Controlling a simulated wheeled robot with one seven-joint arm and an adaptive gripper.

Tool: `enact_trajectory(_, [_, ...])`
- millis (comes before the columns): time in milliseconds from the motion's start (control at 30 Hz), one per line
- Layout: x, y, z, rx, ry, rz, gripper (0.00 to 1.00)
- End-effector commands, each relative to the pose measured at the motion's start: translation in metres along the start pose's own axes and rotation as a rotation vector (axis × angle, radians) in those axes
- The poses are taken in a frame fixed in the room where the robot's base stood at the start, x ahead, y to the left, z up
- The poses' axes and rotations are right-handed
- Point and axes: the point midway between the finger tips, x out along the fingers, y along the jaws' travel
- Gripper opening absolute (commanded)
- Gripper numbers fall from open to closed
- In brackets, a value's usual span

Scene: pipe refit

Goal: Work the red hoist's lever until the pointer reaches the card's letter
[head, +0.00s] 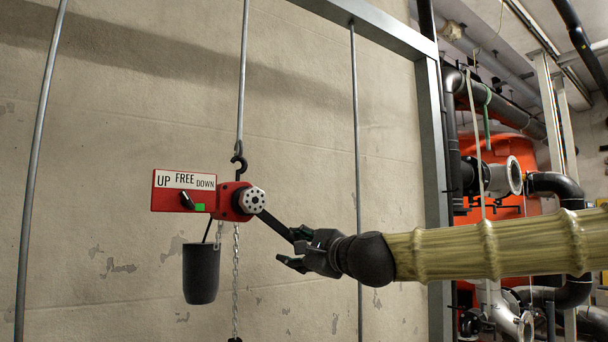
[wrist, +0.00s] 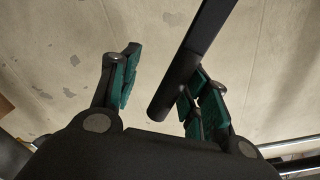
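The red hoist (head: 228,200) hangs from a hook in the head view. Its red plate reads UP, FREE, DOWN. A small dark selector (head: 187,200) on the plate tilts up-left, with a green patch (head: 199,207) to its right. The black lever (head: 275,224) slopes down-right from the hub (head: 252,200). My gripper (head: 294,248) is at the lever's free end. In the wrist view the lever (wrist: 190,60) enters between my open gripper's fingers (wrist: 160,85), closer to the right finger; contact is unclear. I cannot make out a card letter or a separate pointer.
A dark chain bucket (head: 201,273) and a chain (head: 236,280) hang below the hoist. A grey steel frame (head: 432,150) stands right of it, with thin rods along the wall. Pipes and an orange tank (head: 490,180) are behind my arm.

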Motion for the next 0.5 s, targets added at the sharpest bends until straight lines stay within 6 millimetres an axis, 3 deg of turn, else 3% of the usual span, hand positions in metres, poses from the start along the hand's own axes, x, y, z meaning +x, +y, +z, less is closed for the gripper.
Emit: enact_trajectory(500, [0.0, 0.041, 0.014, 0.123, -0.004, 0.003, 0.43])
